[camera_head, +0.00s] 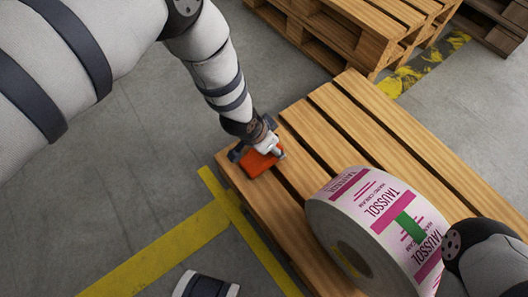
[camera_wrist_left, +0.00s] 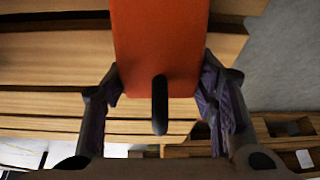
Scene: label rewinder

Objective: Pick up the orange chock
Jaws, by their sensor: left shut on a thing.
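The orange chock (camera_head: 257,162) is at the near-left corner of the wooden pallet (camera_head: 318,118). My left gripper (camera_head: 260,150) reaches down over the chock and is shut on it. In the left wrist view the chock (camera_wrist_left: 160,45) sits between the two dark fingers of my left gripper (camera_wrist_left: 160,95), with a dark, rounded upright shape in front of its lower part. I cannot tell whether the chock touches the pallet boards or is slightly above them. My right arm shows at the lower right of the head view; its gripper is not visible.
A large label roll (camera_head: 385,225) with pink and white print and a green patch lies on the pallet to the right of the chock. More stacked pallets (camera_head: 350,35) stand behind. Yellow floor tape (camera_head: 185,235) runs beside the pallet. The grey floor on the left is clear.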

